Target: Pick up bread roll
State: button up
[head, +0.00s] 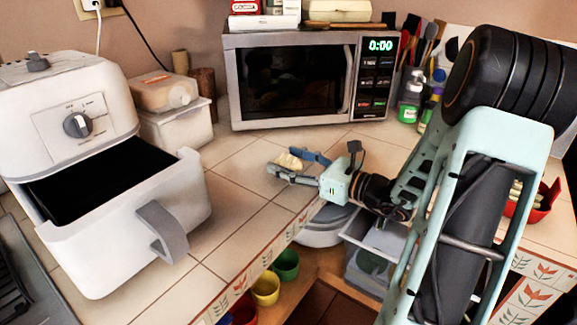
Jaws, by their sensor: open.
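My gripper (290,164) reaches in from the right, low over the counter. Its two grey-blue fingers are spread, one on the far side and one on the near side of the roll.
A white air fryer (75,120) with its drawer (120,235) pulled out stands at the left. A microwave (300,80) stands at the back. Bottles (411,95) and utensils are at the back right. Free tiles (240,200) lie left of my gripper. The counter's front edge (265,260) is below.

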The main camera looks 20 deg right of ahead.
jog(key=c, duration=1.2)
